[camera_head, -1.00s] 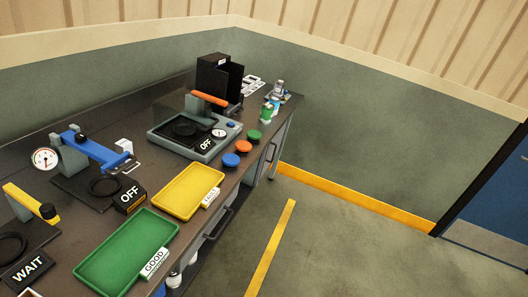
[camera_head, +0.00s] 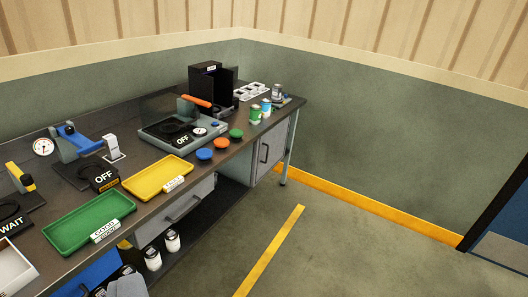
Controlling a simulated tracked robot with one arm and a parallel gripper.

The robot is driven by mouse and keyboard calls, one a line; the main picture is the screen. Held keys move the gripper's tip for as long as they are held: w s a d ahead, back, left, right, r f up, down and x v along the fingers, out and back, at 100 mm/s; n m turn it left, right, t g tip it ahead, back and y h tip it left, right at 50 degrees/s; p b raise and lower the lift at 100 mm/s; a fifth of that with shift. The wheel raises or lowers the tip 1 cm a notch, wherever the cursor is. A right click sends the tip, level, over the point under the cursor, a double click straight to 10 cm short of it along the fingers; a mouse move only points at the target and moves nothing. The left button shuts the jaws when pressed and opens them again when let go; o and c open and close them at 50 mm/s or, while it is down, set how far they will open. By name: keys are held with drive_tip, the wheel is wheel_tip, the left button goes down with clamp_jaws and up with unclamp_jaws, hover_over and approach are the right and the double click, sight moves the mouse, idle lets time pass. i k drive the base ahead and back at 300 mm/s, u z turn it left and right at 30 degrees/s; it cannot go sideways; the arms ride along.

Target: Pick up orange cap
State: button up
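The orange cap (camera_head: 221,143) lies on the dark bench top near its front edge. It sits between a blue cap (camera_head: 204,154) on its left and a green cap (camera_head: 236,133) on its right, in a slanting row. The caps look apart from each other. Nothing covers the orange cap.
A yellow tray (camera_head: 157,177) and a green tray (camera_head: 89,222) lie left of the caps. Open floor (camera_head: 330,235) lies in front of the bench.

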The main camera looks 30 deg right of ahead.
sight(220, 143)
drive_tip(key=z, duration=0.3)
drive_tip(key=i, duration=1)
drive_tip(key=z, duration=0.3)
drive_tip(key=i, duration=1.6)
drive_tip(key=u, duration=0.7)
drive_tip(key=i, duration=0.55)
drive_tip(key=u, duration=0.3)
